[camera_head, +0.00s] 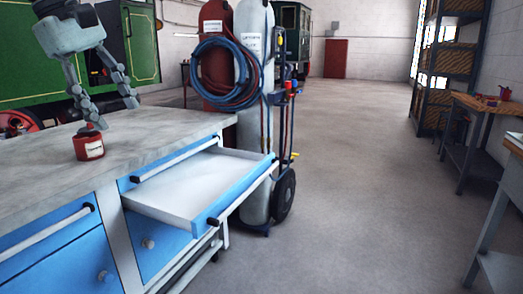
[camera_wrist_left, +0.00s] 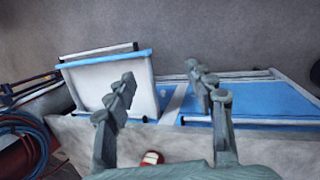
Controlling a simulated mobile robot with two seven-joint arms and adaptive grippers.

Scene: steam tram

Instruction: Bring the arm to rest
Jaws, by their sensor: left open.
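My left gripper (camera_head: 117,113) is at the upper left of the head view, above the grey worktop (camera_head: 150,138). Its two fingers are spread apart with nothing between them. In the left wrist view the open fingers (camera_wrist_left: 161,72) point toward the drawer side of the bench. A small red can with a white label (camera_head: 89,146) stands upright on the worktop, below the gripper. It also shows in the left wrist view (camera_wrist_left: 152,158), low between the finger bases. The gripper looks apart from the can. My right gripper is in neither view.
A blue-fronted drawer (camera_head: 185,195) is pulled out of the bench and looks empty. Gas cylinders (camera_head: 252,90) with a coiled blue hose (camera_head: 228,75) stand on a cart past the bench. Shelving (camera_head: 445,75) and a workbench (camera_head: 475,125) line the right. The middle floor is clear.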

